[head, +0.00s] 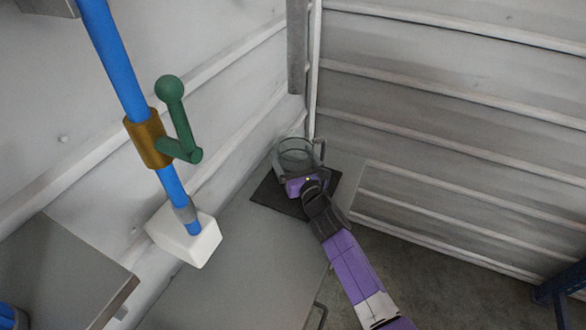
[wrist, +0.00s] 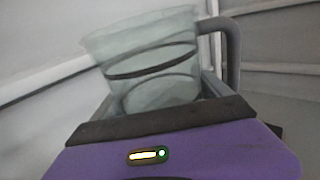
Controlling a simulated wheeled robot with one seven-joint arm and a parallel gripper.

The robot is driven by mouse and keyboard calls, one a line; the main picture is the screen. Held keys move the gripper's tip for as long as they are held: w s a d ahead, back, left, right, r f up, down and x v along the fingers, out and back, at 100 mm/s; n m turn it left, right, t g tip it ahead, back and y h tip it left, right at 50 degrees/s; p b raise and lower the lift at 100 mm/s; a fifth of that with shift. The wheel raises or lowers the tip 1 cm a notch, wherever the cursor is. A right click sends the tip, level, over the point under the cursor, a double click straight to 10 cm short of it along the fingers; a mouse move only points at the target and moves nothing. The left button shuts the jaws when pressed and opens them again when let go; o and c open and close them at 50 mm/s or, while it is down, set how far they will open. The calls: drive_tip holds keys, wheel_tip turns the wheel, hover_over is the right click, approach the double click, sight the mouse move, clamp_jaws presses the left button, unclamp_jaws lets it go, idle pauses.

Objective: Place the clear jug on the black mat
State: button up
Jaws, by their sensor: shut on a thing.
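The clear jug (head: 297,155) has a grey handle and stands upright in my gripper. My gripper (head: 296,172) is shut on it, with the fingers around its lower body. In the head view the jug shows over the black mat (head: 263,193), which lies in the corner of the grey surface. Whether the jug's base touches the mat is hidden by my gripper. The jug (wrist: 150,62) fills the middle of the wrist view, tilted in the picture, with dark rings around it and its handle at the right.
A blue pipe (head: 115,60) with a brass collar (head: 148,139) and a green crank handle (head: 180,120) runs down to a white block (head: 185,236) at left. Ribbed grey walls (head: 450,95) close in behind the mat. The grey surface (head: 245,265) in front is clear.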

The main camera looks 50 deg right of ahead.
drive_tip(key=shift+f+b, duration=1.15)
drive_tip(key=shift+f, duration=0.4)
drive_tip(key=shift+f, duration=0.1)
drive_tip(key=shift+f, duration=0.15)
drive_tip(key=o, duration=1.3)
